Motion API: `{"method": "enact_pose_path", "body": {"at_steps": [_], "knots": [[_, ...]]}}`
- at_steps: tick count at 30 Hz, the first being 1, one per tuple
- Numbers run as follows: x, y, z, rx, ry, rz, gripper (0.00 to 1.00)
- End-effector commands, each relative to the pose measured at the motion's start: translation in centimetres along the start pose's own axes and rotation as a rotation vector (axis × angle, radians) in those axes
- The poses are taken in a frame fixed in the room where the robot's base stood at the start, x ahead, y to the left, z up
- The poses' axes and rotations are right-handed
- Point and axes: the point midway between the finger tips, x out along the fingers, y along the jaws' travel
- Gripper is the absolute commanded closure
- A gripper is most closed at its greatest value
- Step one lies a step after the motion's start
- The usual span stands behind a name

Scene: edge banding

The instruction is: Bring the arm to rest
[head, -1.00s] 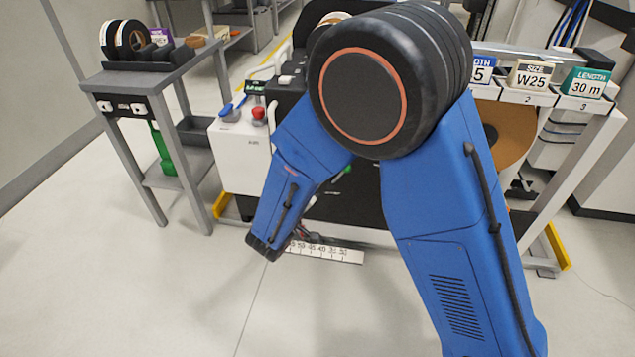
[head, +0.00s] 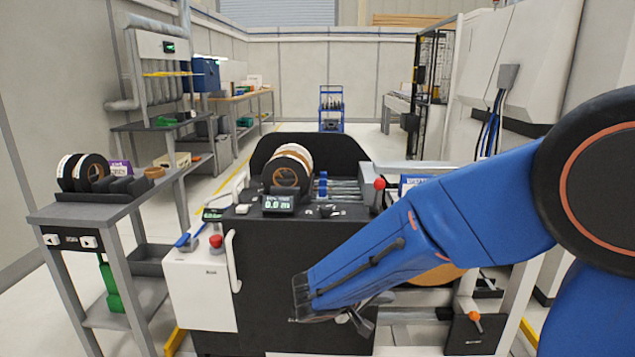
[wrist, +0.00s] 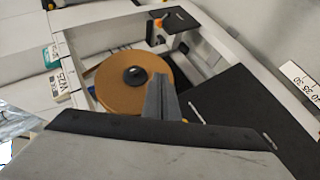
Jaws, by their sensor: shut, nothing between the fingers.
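My blue arm reaches in from the right side of the head view, with its elbow at the right edge. My gripper (head: 352,316) hangs at the arm's lower end in front of the black machine front (head: 270,270). In the wrist view my gripper's grey fingers (wrist: 161,97) are together and hold nothing. Behind them in that view is a brown roll (wrist: 112,80) with a black hub, apart from the fingers as far as I can tell. The same roll shows partly behind my arm in the head view (head: 437,276).
A grey side table (head: 95,212) with tape rolls (head: 92,172) stands at the left. The machine carries a white box with a red button (head: 216,241), a display (head: 279,203) and a red-knobbed lever (head: 379,184). A blue cart (head: 331,106) stands far back. Floor is open at lower left.

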Motion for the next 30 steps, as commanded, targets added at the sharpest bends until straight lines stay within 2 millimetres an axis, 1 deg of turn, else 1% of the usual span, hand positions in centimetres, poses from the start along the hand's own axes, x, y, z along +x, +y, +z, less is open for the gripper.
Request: {"method": "enact_pose_path", "body": {"at_steps": [1,3,7,12,17,21,27,30], "knots": [[0.5,1.6,1.3,0.015,-0.040,-0.019,1.00],[0.9,3.1,3.1,0.025,-0.095,-0.053,1.00],[1.4,5.6,6.5,0.046,-0.183,-0.124,1.00],[1.3,8.1,10.8,0.083,-0.273,-0.232,1.00],[0.7,9.7,14.4,0.125,-0.327,-0.343,1.00],[-0.3,10.7,17.2,0.168,-0.348,-0.442,1.00],[-2.2,11.6,20.4,0.238,-0.339,-0.579,1.00],[-3.3,11.9,21.6,0.277,-0.316,-0.642,1.00]]}}
